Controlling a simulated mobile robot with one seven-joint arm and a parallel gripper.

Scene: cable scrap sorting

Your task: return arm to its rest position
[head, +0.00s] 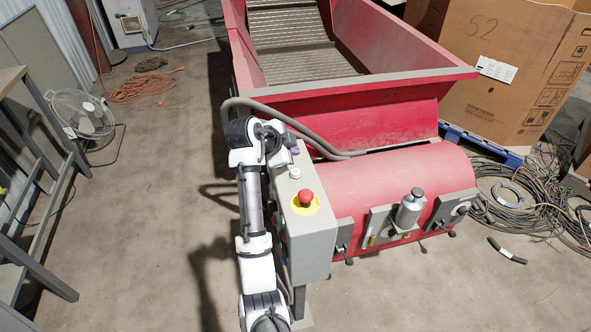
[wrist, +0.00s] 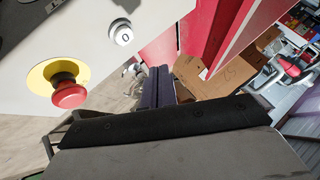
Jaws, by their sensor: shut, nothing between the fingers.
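My white and black arm rises from the bottom of the head view and bends right at its top, over the grey control box (head: 309,240). My gripper (wrist: 158,70) shows in the wrist view as two dark fingers side by side, shut and empty. In the head view the gripper end is small and partly hidden by my arm, near the box's top edge. A red emergency button (head: 306,197) on a yellow plate sits on the box face. It shows large at the left of the wrist view (wrist: 68,94), apart from the fingers.
A red machine with a hopper (head: 375,110) stands behind the box. A large cardboard box (head: 500,65) and cable coils (head: 510,195) lie to the right. A fan (head: 85,115), an orange cord (head: 140,88) and a metal-framed table (head: 35,165) are left. The floor between is clear.

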